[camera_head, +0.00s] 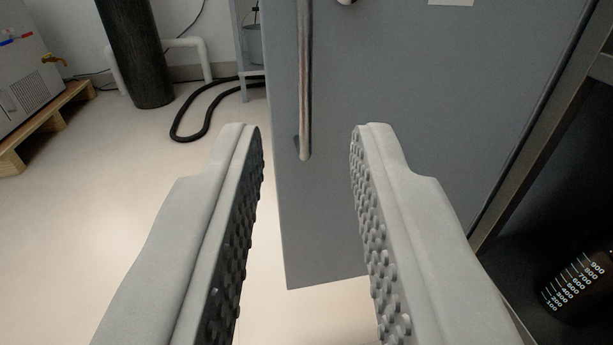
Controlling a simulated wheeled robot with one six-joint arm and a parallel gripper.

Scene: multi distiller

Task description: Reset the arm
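My gripper (306,140) is open and empty. Its two grey fingers with studded inner pads reach up from the bottom of the view. Beyond them stands a grey cabinet door (420,100) with a vertical metal bar handle (305,80). In the picture the handle's lower end shows between the fingertips, with nothing held. The door appears swung open, with a dark cabinet interior to its right.
A dark bottle with white graduations (580,284) stands inside the cabinet (510,275) at lower right. A black cylinder (143,50), a black hose (190,128) and a machine (28,75) on a wooden pallet (45,125) are at left. The pale floor (90,235) at left is clear.

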